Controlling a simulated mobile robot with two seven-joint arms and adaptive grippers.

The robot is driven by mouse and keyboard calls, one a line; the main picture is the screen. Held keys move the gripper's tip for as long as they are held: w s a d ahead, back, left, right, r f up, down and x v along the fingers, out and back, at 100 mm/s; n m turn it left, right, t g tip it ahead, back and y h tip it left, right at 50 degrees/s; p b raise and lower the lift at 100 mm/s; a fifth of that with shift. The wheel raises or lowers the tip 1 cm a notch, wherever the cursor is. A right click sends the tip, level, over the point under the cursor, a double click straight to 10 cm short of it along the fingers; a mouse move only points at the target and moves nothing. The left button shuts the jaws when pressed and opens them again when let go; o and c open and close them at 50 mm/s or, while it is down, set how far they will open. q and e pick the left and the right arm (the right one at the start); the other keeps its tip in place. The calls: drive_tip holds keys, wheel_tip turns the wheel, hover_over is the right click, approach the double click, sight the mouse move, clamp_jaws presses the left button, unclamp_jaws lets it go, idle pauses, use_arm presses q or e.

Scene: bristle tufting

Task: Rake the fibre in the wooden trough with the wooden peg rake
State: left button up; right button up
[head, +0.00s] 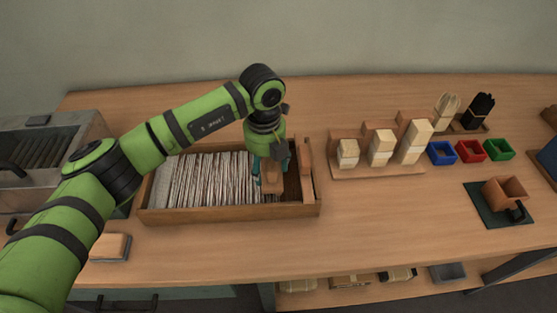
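The wooden trough (235,213) lies on the bench left of the middle. Pale and dark striped fibre (205,180) fills its left and middle parts in upright rows. The right end of the trough looks dark and mostly bare. My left gripper (270,170) points down over the right part of the trough. It appears shut on a wooden piece, which looks like the peg rake (272,186), at the right edge of the fibre. The rake's pegs are hidden, so I cannot tell how deep they sit. My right gripper is not in view.
Wooden blocks (381,148) stand on a stepped rack right of the trough. Blue, red and green bins (470,153) and a brown box on a dark mat (490,215) are farther right. A pale block (110,248) lies front left. The front middle bench is clear.

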use_arm(q)
drive_tip(key=a, duration=1.4)
drive_tip(key=shift+s+a+f, duration=0.1)
drive_tip(key=shift+s+a, duration=0.3)
drive_tip(key=a, duration=0.8)
drive_tip(key=shift+s+a+b, duration=0.25)
drive_tip(key=shift+a+b, duration=0.15)
drive_tip(key=shift+a, duration=0.25)
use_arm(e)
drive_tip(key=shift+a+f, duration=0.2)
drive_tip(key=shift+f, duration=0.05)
use_arm(q)
drive_tip(key=shift+s+a, duration=0.1)
drive_tip(key=shift+a, duration=1)
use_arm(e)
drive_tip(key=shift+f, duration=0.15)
use_arm(q)
drive_tip(key=shift+d, duration=0.1)
